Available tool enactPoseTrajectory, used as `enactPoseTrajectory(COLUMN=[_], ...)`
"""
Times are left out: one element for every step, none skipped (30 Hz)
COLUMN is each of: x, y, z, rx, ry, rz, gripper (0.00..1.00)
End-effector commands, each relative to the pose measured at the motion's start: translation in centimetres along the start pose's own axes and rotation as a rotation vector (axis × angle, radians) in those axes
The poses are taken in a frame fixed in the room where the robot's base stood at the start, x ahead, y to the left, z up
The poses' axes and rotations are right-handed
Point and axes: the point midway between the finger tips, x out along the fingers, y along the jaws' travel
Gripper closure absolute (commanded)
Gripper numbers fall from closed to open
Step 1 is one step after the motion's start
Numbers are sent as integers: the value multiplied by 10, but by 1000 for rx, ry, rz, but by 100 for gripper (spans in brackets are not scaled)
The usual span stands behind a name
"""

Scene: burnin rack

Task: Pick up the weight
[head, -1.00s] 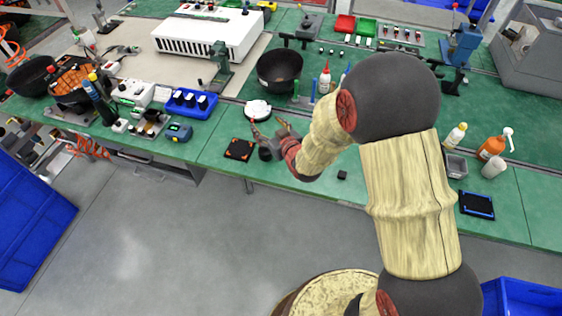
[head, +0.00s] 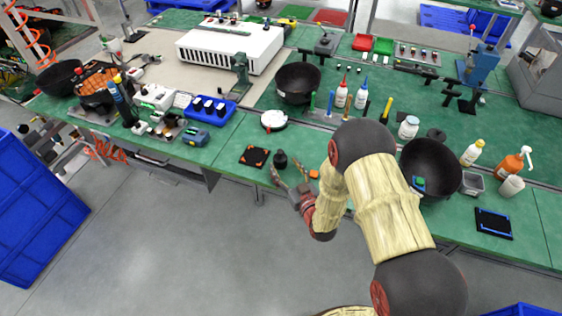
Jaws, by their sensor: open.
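A small dark piece with a narrow top, which looks like the weight (head: 280,159), stands on the green bench near its front edge, just right of a black square pad with orange corners (head: 254,157). My gripper (head: 285,170) is open and empty at the bench's front edge. Its spread fingers point toward the dark piece from the near side. In this view I cannot tell whether a finger touches it.
An orange item (head: 314,174) lies right of my fingers. A white round dish (head: 273,120) and a dark bowl (head: 298,82) sit farther back. Several bottles and another dark bowl (head: 431,167) stand to the right. Bare green bench shows left of the pad.

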Motion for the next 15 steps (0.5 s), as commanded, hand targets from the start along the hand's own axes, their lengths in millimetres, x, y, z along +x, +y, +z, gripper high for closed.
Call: enactPoseTrajectory(x=[9,13,19,23,27,32,34,36,38,39,40,40,40,40,40], y=[-1,-1,-1,-1,-1,-1,-1,-1,-1,-1,-1,-1,-1,-1,-1], z=[-1,-2,-3,-3,-3,-3,-3,-3,-3,-4,-4,-4,-4,-4,-4], rx=[-1,-2,-2,-2,-2,-2,-2,-1,-1,-1,-1,-1,-1,-1,-1], ry=[4,4,3,3,3,2,1,1,1,1,1,1,1,1,1], rz=[-1,-1,-1,-1,-1,-1,-1,-1,0,0,0,0,0,0,0], gripper=[39,39,39,39,39,39,39,39,39,39,39,39,39,39,39])
